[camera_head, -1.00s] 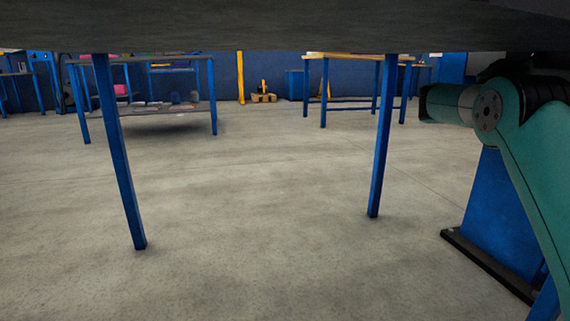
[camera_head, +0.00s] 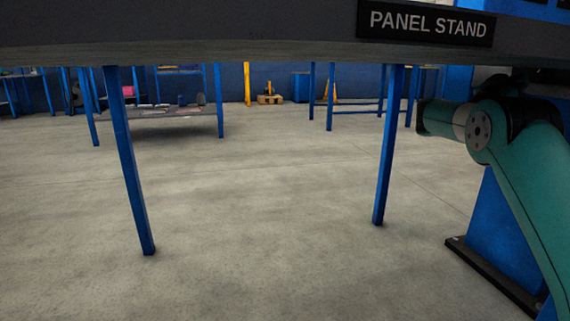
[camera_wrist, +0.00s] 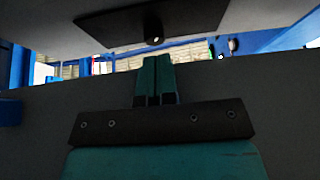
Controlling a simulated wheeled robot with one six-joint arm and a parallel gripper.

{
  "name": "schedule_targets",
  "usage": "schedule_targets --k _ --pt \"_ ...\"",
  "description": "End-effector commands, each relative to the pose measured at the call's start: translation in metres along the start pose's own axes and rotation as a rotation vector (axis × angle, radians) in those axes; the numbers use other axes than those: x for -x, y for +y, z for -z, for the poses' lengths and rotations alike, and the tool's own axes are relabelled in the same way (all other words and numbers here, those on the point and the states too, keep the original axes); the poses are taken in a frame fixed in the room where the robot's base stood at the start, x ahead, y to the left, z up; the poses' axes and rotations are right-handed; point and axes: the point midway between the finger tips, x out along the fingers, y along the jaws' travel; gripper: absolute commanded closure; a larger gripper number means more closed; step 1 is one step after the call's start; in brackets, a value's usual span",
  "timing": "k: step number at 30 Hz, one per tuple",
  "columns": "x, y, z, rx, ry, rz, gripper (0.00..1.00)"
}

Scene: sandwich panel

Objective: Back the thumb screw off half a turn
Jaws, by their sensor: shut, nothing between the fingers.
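My gripper (camera_wrist: 153,62) shows in the wrist view with its teal fingers together and nothing between them. Beyond the fingertips is a dark plate (camera_wrist: 110,28) on a grey surface, with a small dark round stub (camera_wrist: 154,38) at its lower middle. The fingertips appear just below the stub in the picture; I cannot tell the gap. I cannot tell whether this stub is the thumb screw. In the head view no thumb screw shows, and my gripper is out of sight; only part of my teal arm is at the right.
A grey bench edge (camera_head: 200,35) with a PANEL STAND sign (camera_head: 426,24) crosses the top of the head view. Blue legs (camera_head: 130,165) (camera_head: 388,150) stand below it. A wide blue upright (camera_head: 505,225) with a dark foot is at right. The floor (camera_head: 260,215) between is clear.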

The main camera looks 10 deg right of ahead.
Motion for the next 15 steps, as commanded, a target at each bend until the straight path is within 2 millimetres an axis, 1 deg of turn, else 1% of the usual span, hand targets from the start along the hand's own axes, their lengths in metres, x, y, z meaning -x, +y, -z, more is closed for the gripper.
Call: schedule_targets --k 1,6,10,15 --pt "-0.010 0.000 0.001 0.002 0.000 -0.001 1.00" --pt "-0.027 0.000 -0.011 0.001 0.000 -0.001 1.00" --pt "-0.037 0.000 -0.017 -0.001 0.000 -0.001 1.00" --pt "-0.042 0.000 -0.022 0.000 0.000 -0.001 1.00"
